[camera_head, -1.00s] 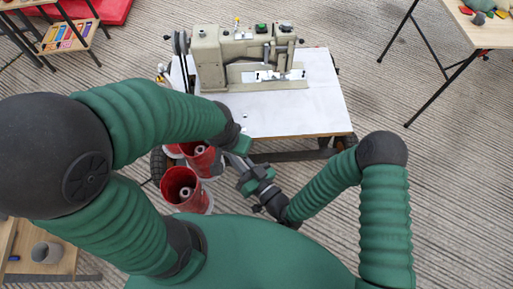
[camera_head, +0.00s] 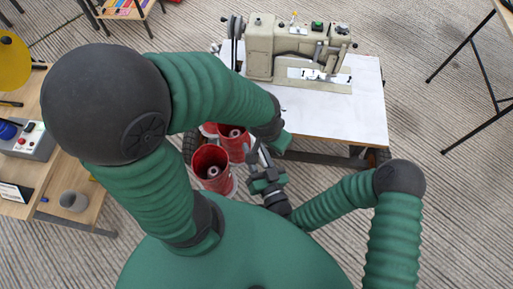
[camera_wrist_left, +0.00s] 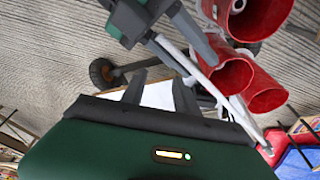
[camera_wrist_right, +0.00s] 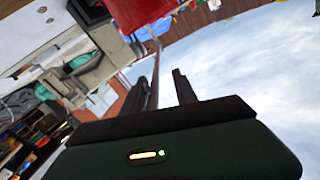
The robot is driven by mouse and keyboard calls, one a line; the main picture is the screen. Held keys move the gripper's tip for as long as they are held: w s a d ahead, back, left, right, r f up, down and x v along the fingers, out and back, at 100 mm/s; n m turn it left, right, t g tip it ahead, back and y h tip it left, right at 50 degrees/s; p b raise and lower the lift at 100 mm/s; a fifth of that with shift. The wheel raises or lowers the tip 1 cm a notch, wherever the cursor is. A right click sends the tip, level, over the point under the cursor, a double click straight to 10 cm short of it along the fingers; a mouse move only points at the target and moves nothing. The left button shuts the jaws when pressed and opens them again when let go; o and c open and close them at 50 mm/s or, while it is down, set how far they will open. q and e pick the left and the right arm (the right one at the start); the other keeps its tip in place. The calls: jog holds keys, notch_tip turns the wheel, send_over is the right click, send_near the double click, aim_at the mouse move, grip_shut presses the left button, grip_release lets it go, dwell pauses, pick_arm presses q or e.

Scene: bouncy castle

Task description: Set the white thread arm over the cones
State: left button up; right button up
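Red cones stand in front of the sewing table; the nearest (camera_head: 211,167) and another (camera_head: 233,139) show in the head view, and several show in the left wrist view (camera_wrist_left: 228,80). The white thread arm (camera_wrist_left: 190,65) is a thin pale bar running diagonally beside the cones in the left wrist view. My right gripper (camera_head: 258,158) is just right of the cones, with its fingers close to the bar (camera_wrist_left: 187,32). In the right wrist view its fingers (camera_wrist_right: 165,85) are apart, with a thin rod (camera_wrist_right: 154,65) by the left finger. My left gripper's fingers (camera_wrist_left: 160,85) are apart and empty; my forearm mostly hides it in the head view.
The sewing machine (camera_head: 300,50) stands on a white-topped table (camera_head: 345,115) behind the cones. A wooden table (camera_head: 85,190) with a control box and grey cup is at left. Another table's legs (camera_head: 475,75) are at right. Ribbed floor between them is clear.

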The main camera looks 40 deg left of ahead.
jog(key=shift+w, duration=0.1)
jog(key=v, duration=0.7)
jog(key=shift+d+p, duration=0.2)
jog(key=shift+p, duration=0.2)
jog(key=shift+f, duration=0.1)
